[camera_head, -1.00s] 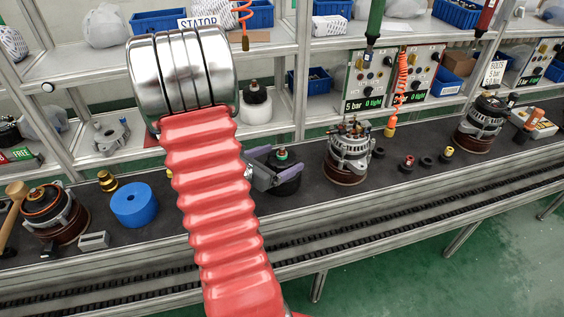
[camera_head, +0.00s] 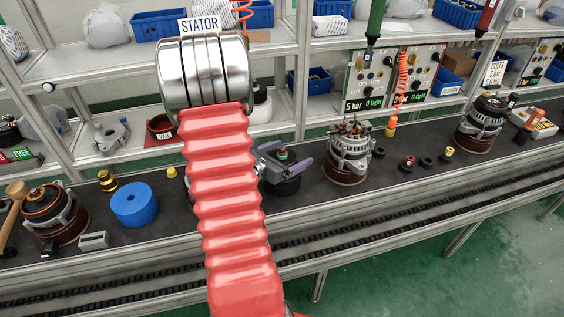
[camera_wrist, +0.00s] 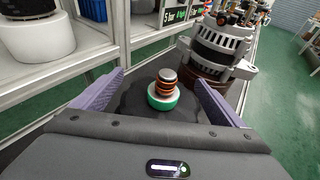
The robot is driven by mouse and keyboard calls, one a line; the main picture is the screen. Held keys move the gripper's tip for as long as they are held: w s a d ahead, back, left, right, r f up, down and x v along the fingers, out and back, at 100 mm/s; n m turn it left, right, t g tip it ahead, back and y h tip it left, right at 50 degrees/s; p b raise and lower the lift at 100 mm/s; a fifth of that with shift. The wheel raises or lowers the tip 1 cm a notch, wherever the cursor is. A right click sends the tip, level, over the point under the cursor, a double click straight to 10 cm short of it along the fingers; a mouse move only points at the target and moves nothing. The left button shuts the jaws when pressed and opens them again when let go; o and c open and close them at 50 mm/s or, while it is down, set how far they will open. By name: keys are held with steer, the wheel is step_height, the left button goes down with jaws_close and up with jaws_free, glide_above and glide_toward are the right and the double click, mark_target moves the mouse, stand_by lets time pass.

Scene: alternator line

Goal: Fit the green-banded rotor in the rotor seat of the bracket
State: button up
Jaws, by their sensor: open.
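The green-banded rotor (camera_wrist: 163,95) stands upright on the bench, a dark body with a green band and a copper-and-black stack on top. In the head view the rotor (camera_head: 282,184) is partly hidden by my gripper (camera_head: 286,157). In the wrist view my gripper (camera_wrist: 163,98) is open, its purple fingers on either side of the rotor's top. At the far left of the bench, a grey metal bracket (camera_head: 75,216) sits on a brown round stand. I cannot make out a rotor seat there.
A built-up alternator (camera_head: 349,150) stands just right of the rotor and is close in the wrist view (camera_wrist: 215,45). Small parts lie further right. Shelf posts (camera_head: 302,75) rise behind the bench.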

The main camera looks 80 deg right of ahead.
stand_by(0.3)
steer(key=c, duration=2.1)
steer(key=shift+w+d+r, duration=0.1)
steer(key=shift+r, duration=0.1)
steer(key=shift+c, duration=0.3)
steer(key=shift+r, duration=0.1)
steer(key=shift+r, duration=4.9)
